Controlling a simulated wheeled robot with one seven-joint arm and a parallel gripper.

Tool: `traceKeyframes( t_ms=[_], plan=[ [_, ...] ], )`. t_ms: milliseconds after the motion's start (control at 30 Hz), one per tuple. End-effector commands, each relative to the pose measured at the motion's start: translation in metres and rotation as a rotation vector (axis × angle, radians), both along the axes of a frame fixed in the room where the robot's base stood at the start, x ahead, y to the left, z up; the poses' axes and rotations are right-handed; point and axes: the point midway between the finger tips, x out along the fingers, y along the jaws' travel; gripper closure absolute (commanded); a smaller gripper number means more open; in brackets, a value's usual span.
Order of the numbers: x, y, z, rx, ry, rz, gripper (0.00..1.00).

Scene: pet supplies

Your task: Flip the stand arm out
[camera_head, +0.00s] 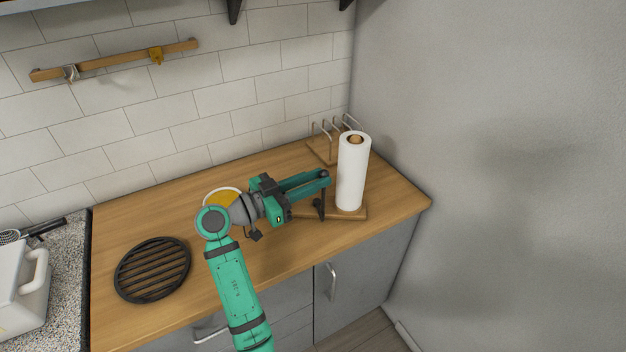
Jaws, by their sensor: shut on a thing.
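A white paper roll (352,172) stands upright on a stand with a wooden base (350,214) at the right of the counter. A wooden knob shows at its top. The stand arm (320,208) is a dark, roughly upright piece left of the roll, apart from it. Its lower part shows near the base; its upper part is hidden by my gripper. My gripper (325,178) reaches in from the left, pointing right, its fingertips shut on the stand arm just left of the roll. The exact contact is too small to see.
A rack with metal loops (325,148) stands behind the roll. A round black grate (152,269) lies at the front left. A yellow and white round thing (222,197) is partly hidden behind my arm. A grey wall (490,150) closes off the right side.

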Motion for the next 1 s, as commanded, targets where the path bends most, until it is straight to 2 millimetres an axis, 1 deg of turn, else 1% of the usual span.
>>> traceKeyframes(
  t_ms=[467,500,567,867,1000],
  plan=[
    [0.0004,-0.0041,-0.0016,0.002,0.002,-0.020,1.00],
    [0.0003,-0.0041,-0.0016,0.002,0.002,-0.020,0.76],
    [0.0002,-0.0040,-0.0015,0.002,0.002,-0.020,0.61],
    [-0.0001,-0.0034,-0.0005,0.001,0.001,-0.020,0.61],
    [-0.0047,0.0051,-0.0003,0.000,0.000,-0.018,0.61]
  ],
)
